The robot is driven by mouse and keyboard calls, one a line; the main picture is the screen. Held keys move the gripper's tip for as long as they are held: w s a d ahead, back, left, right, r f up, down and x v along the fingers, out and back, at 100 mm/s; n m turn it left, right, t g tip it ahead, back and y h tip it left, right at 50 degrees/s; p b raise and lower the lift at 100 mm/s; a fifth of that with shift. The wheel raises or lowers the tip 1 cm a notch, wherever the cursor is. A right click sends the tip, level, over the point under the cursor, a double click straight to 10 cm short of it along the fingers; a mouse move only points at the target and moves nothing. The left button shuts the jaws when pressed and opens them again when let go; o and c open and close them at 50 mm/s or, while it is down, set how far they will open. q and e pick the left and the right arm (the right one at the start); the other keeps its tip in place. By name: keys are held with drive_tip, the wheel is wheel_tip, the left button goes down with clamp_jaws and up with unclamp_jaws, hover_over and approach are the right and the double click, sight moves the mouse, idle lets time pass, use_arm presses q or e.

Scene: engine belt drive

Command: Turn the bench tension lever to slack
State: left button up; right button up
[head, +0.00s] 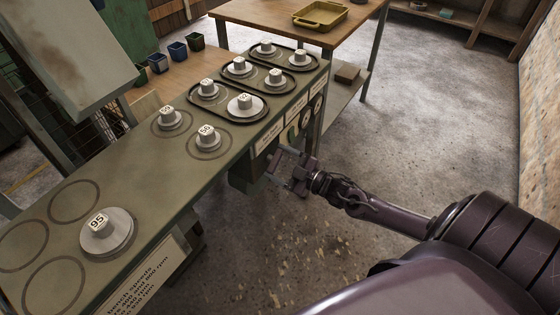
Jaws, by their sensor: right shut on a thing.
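The olive-green bench (120,190) runs diagonally from the lower left to the upper middle, with grey numbered pulleys on top. My right gripper (279,169) is at the bench's front side, below the top edge and the small white labels. It is shut on what appears to be the tension lever; the jaws mostly hide it, and I cannot read its position. Black belts (187,96) loop around the pulleys at the far end. A large pulley marked 95 (106,232) stands alone at the near end among empty drawn rings. My left gripper is not in view.
A small dial (318,106) is on the bench's front near the far corner. A wooden table (290,20) with a yellow tray (320,15) stands behind. Small dark pots (177,51) stand at the left back. The concrete floor (420,120) on the right is open.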

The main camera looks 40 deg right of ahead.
drive_tip(key=n, duration=0.3)
drive_tip(key=shift+n, duration=0.4)
drive_tip(key=n, duration=0.3)
drive_tip(key=shift+p, duration=0.3)
drive_tip(key=shift+n, duration=0.9)
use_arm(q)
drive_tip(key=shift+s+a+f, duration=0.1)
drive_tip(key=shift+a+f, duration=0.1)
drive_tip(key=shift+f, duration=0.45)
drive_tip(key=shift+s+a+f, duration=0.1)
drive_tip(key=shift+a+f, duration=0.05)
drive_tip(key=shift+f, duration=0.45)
use_arm(e)
drive_tip(key=shift+n, duration=0.9)
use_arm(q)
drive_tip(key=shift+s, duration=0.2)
use_arm(e)
drive_tip(key=shift+n, duration=0.3)
drive_tip(key=o, duration=1)
drive_tip(key=shift+s, duration=0.1)
